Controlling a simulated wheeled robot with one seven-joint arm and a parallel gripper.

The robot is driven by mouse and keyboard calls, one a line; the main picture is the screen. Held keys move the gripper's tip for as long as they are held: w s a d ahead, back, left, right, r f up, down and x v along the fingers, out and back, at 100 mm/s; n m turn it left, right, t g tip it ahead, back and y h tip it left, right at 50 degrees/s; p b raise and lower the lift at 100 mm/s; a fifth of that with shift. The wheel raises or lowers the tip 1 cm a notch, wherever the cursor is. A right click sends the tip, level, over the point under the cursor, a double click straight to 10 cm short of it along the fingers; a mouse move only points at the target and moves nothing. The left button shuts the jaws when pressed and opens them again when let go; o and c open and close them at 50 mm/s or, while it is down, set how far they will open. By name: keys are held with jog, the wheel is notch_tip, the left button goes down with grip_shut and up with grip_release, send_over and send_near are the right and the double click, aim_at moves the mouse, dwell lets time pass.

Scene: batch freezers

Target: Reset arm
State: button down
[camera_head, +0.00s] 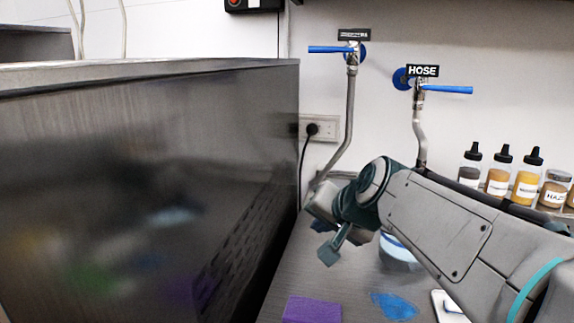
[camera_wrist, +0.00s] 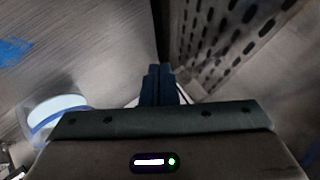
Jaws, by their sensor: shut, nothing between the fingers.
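My gripper (camera_head: 330,250) is at the end of my arm, which reaches in from the right in the head view. It is above the grey counter, close to the right side of the large metal machine (camera_head: 150,180). In the wrist view my gripper (camera_wrist: 158,72) has its two dark fingers together, with nothing between them. Part of a white, blue-rimmed container (camera_head: 397,250) shows behind my arm; it also appears at the left in the wrist view (camera_wrist: 50,112).
A purple block (camera_head: 312,309) and a blue patch (camera_head: 393,306) lie on the counter. Several bottles (camera_head: 525,178) stand at the right. Two blue-handled valves (camera_head: 352,52) (camera_head: 419,88) and a socket (camera_head: 320,128) are on the back wall. The machine's slotted side (camera_wrist: 225,35) is close.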

jog(key=s+d+f+n+g+h+p, duration=0.2)
jog(key=s+d+f+g+p, duration=0.1)
jog(key=s, duration=0.5)
jog(key=s+d+f+n+g+h+p, duration=0.2)
jog(key=s+d+p, duration=0.3)
jog(key=s, duration=0.4)
jog(key=shift+s+d+f+n+g+p, duration=0.25)
jog(key=shift+f+g+p, duration=0.25)
jog(key=shift+f, duration=0.4)
